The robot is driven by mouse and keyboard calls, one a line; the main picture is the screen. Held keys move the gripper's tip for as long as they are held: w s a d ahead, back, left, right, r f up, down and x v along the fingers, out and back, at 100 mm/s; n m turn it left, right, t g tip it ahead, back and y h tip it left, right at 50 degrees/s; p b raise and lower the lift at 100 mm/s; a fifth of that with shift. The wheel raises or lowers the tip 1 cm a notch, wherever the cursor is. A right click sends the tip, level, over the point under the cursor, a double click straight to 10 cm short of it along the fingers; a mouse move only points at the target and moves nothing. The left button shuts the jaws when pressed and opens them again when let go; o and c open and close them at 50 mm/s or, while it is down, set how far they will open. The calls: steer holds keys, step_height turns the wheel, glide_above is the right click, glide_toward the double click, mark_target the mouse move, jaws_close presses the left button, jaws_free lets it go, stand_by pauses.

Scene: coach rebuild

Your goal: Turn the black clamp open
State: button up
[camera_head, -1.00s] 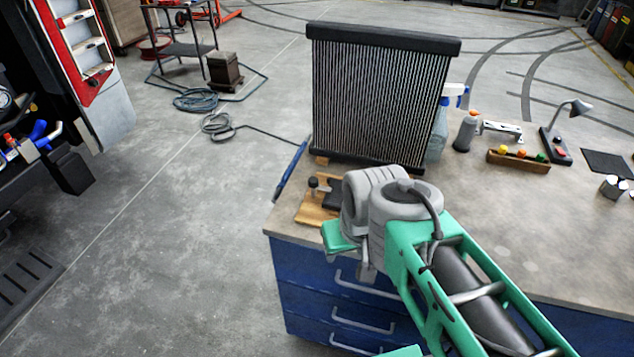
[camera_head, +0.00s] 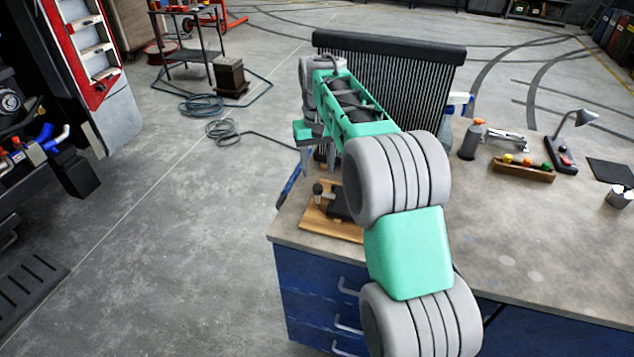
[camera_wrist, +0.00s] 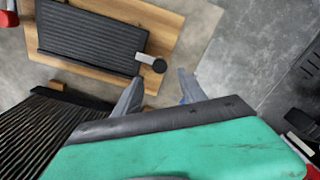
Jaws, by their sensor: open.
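The black clamp sits on a wooden board (camera_head: 328,226) at the near left corner of the bench. In the head view its black knob (camera_head: 318,189) stands upright beside a dark body (camera_head: 338,203), partly hidden by my arm. In the wrist view it is a black ribbed plate (camera_wrist: 88,38) on the board, with a short metal lever (camera_wrist: 144,58) ending in a round black knob (camera_wrist: 159,66). My gripper (camera_wrist: 158,90) is open and empty, its fingertips apart, just below the knob in that picture. In the head view my gripper (camera_head: 308,160) hangs beyond the board.
A black-framed radiator (camera_head: 395,85) stands on the bench behind my arm. A blue tool (camera_head: 290,187) lies at the bench's left edge. A spray bottle, a tray of coloured items (camera_head: 523,168) and a lamp (camera_head: 570,120) are at the right. The right bench top is largely bare.

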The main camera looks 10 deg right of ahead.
mark_target(317, 186)
step_height(317, 186, down, 6)
steer(key=shift+f+p, duration=0.15)
steer(key=shift+p, duration=0.2)
steer(key=shift+c, duration=0.4)
jaws_close()
